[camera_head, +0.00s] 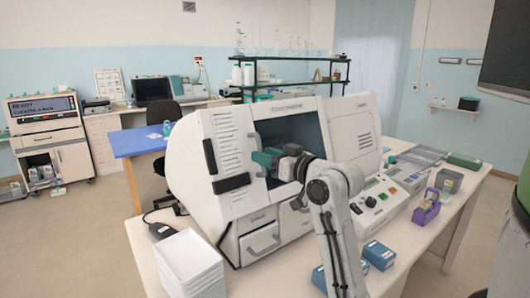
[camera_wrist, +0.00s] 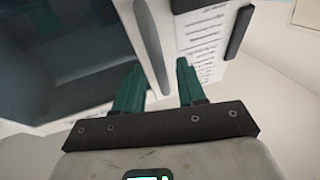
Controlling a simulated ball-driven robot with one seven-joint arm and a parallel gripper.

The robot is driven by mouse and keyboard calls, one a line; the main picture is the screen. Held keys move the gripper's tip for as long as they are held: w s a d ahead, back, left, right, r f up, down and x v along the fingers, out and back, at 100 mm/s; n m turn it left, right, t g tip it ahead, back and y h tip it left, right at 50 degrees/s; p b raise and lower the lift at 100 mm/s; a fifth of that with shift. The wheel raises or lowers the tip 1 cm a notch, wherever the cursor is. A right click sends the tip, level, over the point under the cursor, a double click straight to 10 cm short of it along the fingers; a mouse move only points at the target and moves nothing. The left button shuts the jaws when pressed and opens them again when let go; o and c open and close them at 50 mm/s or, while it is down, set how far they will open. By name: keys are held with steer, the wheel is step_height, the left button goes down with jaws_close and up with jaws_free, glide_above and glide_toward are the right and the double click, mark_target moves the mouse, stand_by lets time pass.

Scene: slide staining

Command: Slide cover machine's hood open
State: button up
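The white slide cover machine (camera_head: 300,103) stands on the bench. Its slatted hood panel (camera_head: 232,130) is at the left, and a dark opening (camera_head: 297,128) shows to its right. My gripper (camera_head: 264,160) is at the hood's right edge, in front of the opening. In the wrist view, the two green fingers of my gripper (camera_wrist: 158,85) are apart. The slatted panel (camera_wrist: 203,35) is right of the bar.
White stacked trays (camera_head: 188,262) stand at the bench's front left. A control box (camera_head: 380,200), blue boxes (camera_head: 379,254) and a purple holder (camera_head: 426,208) are to the right. A blue-topped table (camera_head: 138,141) is behind at the left.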

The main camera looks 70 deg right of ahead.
steer(key=shift+w+d, duration=0.1)
steer(key=shift+w, duration=0.25)
steer(key=shift+c, duration=0.2)
jaws_close()
